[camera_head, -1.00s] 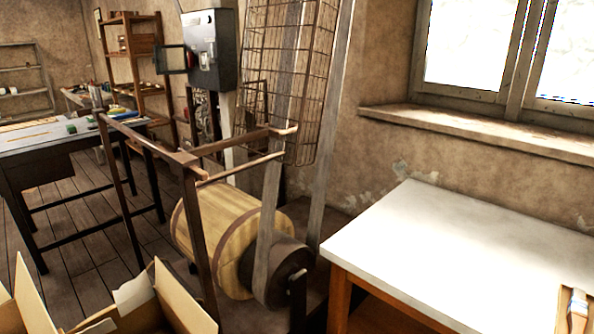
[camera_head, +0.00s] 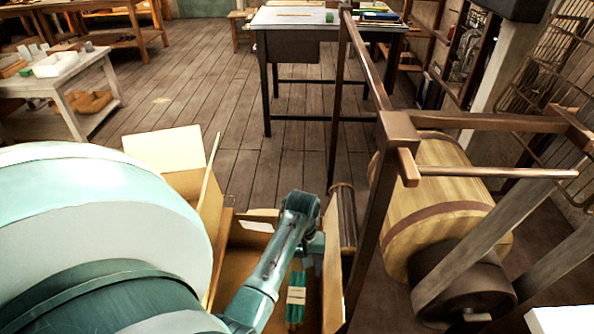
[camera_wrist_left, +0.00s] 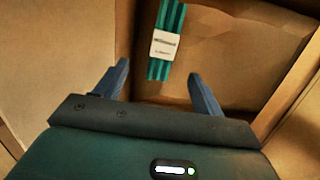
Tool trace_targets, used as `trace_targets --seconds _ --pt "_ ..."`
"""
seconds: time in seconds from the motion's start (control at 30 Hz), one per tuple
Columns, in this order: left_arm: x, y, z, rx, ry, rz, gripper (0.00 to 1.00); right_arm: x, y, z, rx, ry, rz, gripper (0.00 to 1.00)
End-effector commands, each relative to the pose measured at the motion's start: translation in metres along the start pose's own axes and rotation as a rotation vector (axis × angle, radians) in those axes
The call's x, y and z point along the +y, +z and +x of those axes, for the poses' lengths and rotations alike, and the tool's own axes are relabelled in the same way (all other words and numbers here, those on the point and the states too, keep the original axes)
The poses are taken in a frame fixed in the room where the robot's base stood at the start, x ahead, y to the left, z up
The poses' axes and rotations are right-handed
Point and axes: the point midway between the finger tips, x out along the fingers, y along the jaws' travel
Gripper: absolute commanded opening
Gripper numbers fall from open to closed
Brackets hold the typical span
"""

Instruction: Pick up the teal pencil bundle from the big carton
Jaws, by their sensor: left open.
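The teal pencil bundle (camera_head: 296,312) lies in the big carton (camera_head: 333,270), with a pale paper band around its middle. My left arm reaches down into the carton, and my left gripper (camera_head: 314,256) is above its inside, close to the bundle; its fingertips are hard to make out there. In the left wrist view the bundle (camera_wrist_left: 168,18) lies on the carton floor (camera_wrist_left: 225,60). The open, empty left gripper (camera_wrist_left: 159,74) has one finger to each side of the bundle's near end. My right gripper is not in view.
The carton's raised flaps (camera_head: 165,150) stand up around its opening, and its walls are close to my left arm. A dark metal frame (camera_head: 375,200) and a wooden drum (camera_head: 445,200) stand just to the right. Open plank floor (camera_head: 190,90) lies beyond.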

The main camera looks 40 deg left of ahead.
Motion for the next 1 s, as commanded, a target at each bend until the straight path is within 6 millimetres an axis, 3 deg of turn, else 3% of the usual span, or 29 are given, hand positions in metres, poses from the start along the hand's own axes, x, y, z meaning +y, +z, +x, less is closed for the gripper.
trace_targets --seconds 0.3,0.57,0.83,1.0 --pt "-0.001 0.001 0.058 -0.011 -0.001 -0.004 0.69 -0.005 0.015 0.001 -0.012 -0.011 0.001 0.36" --pt "-0.001 0.001 0.079 -0.007 0.0 -0.003 0.69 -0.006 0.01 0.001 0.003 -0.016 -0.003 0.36" --pt "-0.006 0.001 0.118 -0.007 0.0 -0.001 0.69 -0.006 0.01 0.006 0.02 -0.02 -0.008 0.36" --pt "-0.006 0.001 0.128 -0.005 0.0 -0.001 0.69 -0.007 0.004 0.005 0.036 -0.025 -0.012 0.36"
